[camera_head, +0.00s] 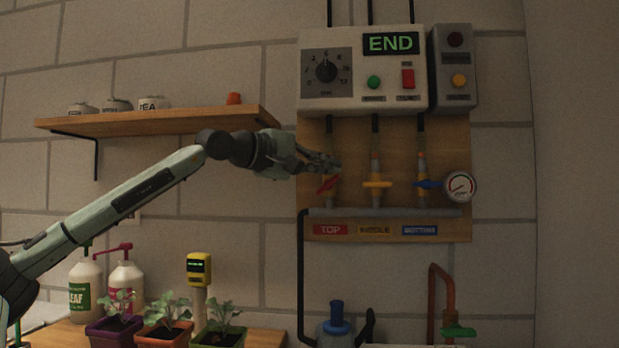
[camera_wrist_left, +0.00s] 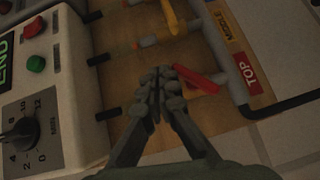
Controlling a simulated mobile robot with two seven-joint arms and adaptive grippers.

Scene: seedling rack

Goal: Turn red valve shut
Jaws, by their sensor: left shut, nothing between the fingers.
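The red valve handle (camera_head: 327,184) sits on the leftmost pipe of the wooden board, above the TOP label (camera_head: 330,230). It is tilted, neither level nor upright in the head view. In the left wrist view the red handle (camera_wrist_left: 196,79) lies just beside the fingertips. My left gripper (camera_head: 333,163) is shut and empty, at the upper side of the handle; its fingers (camera_wrist_left: 160,82) are together in the wrist view. I cannot tell whether they touch the handle. The fingers partly hide the valve's pipe. My right gripper is not in view.
A yellow valve handle (camera_head: 377,184) and a blue one (camera_head: 428,184) are close on the right, with a pressure gauge (camera_head: 460,187) beyond. The control box (camera_head: 365,100) reading END hangs above. A wooden shelf (camera_head: 190,122) is behind my left arm. Potted seedlings stand below left.

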